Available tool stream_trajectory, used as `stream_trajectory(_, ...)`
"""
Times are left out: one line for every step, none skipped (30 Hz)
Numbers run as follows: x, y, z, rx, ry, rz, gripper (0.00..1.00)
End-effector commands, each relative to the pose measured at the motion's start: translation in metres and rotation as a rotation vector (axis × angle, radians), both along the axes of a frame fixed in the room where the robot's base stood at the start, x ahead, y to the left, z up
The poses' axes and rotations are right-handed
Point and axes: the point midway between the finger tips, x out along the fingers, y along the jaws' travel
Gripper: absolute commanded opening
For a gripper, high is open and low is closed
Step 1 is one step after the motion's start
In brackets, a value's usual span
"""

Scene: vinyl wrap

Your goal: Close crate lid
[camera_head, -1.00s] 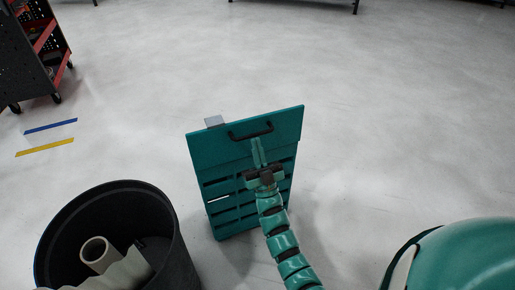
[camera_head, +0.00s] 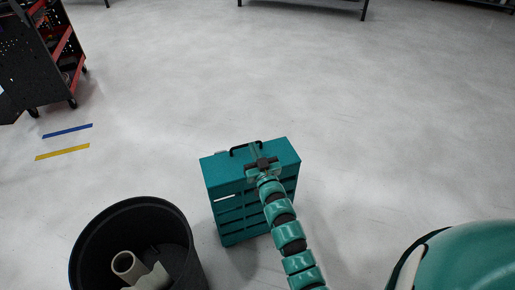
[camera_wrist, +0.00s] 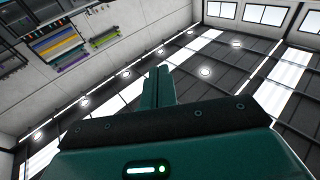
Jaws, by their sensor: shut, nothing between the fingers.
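The teal slatted crate (camera_head: 232,215) stands on the floor in the middle of the head view. Its teal lid (camera_head: 222,166) lies over the top, looking almost flat; I cannot tell whether a small gap is left. A black handle (camera_head: 240,150) is on the lid near its far edge. My gripper (camera_head: 254,149) is shut and empty, over the lid beside the handle; whether it touches the lid is unclear. In the wrist view my shut fingers (camera_wrist: 162,85) point up the picture, with no crate or lid in sight.
A black bin (camera_head: 185,222) with pale rolls (camera_head: 126,264) in it stands left of the crate. A dark tool cart (camera_head: 50,60) is at the far left, near blue (camera_head: 67,131) and yellow (camera_head: 62,152) floor strips. The floor behind and right of the crate is clear.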

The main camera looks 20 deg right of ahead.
Motion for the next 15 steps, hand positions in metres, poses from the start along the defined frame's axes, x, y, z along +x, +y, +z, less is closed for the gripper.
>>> stream_trajectory(0.006, 0.0, 0.008, -0.003, 0.043, 0.0, 0.0)
stream_trajectory(0.01, 0.0, 0.008, -0.005, 0.069, -0.001, 0.0)
stream_trajectory(0.014, 0.001, 0.006, -0.008, 0.11, 0.0, 0.0)
stream_trajectory(0.017, 0.001, 0.006, -0.009, 0.136, 0.0, 0.0)
stream_trajectory(0.02, 0.001, 0.004, -0.012, 0.167, 0.0, 0.0)
stream_trajectory(0.025, 0.002, 0.002, -0.014, 0.204, 0.0, 0.0)
stream_trajectory(0.028, 0.002, 0.001, -0.016, 0.233, 0.0, 0.0)
stream_trajectory(0.031, 0.002, -0.001, -0.019, 0.262, 0.0, 0.0)
stream_trajectory(0.035, 0.002, -0.002, -0.021, 0.297, 0.0, 0.0)
stream_trajectory(0.038, 0.003, -0.004, -0.023, 0.326, 0.0, 0.0)
stream_trajectory(0.041, 0.003, -0.004, -0.025, 0.351, 0.0, 0.0)
stream_trajectory(0.045, 0.003, -0.007, -0.028, 0.39, 0.0, 0.0)
stream_trajectory(0.048, 0.004, -0.009, -0.03, 0.416, 0.001, 0.0)
stream_trajectory(0.05, 0.004, -0.011, -0.031, 0.441, 0.001, 0.0)
stream_trajectory(0.053, 0.004, -0.014, -0.033, 0.478, 0.0, 0.0)
